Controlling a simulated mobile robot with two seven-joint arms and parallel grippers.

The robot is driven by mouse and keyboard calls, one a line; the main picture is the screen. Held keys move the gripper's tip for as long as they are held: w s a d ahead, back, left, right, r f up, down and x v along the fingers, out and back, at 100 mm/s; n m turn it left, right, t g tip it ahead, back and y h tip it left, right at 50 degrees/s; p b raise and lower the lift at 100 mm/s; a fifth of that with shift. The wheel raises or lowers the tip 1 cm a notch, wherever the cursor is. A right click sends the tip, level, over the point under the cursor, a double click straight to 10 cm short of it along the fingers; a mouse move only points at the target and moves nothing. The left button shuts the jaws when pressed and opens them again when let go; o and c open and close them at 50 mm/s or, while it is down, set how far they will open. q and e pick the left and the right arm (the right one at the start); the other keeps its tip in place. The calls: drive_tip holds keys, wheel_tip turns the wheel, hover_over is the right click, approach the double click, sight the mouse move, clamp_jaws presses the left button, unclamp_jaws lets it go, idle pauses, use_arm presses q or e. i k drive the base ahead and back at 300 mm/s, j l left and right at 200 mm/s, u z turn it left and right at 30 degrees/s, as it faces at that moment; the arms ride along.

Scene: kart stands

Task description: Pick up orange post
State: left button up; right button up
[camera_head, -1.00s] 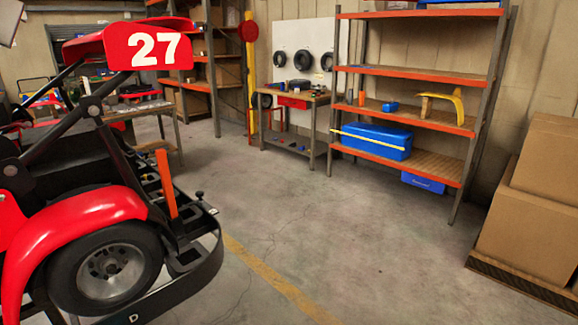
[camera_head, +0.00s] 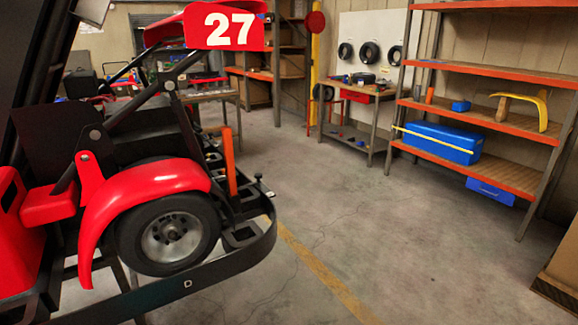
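An upright orange post (camera_head: 229,162) stands at the end of the red kart (camera_head: 150,185), just above its black bumper frame and behind the wheel. Its lower end is among dark kart parts, so I cannot tell how it is seated. A smaller upright orange piece (camera_head: 430,95) stands on the middle level of the orange shelf rack (camera_head: 500,122) at the right. Neither of my grippers is in view.
A blue cooler box (camera_head: 440,142) and a yellow curved part (camera_head: 542,108) are on the rack. A workbench (camera_head: 360,92) stands at the back wall. A cardboard box (camera_head: 566,255) is at the lower right. The concrete floor (camera_head: 340,220) between is clear.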

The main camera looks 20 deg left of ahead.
sight(226, 132)
drive_tip(key=i+u, duration=0.1)
drive_tip(key=u, duration=0.25)
drive_tip(key=i+l+u, duration=0.1)
drive_tip(key=u, duration=0.25)
drive_tip(key=i+u, duration=0.1)
drive_tip(key=u, duration=0.3)
drive_tip(key=l, duration=0.1)
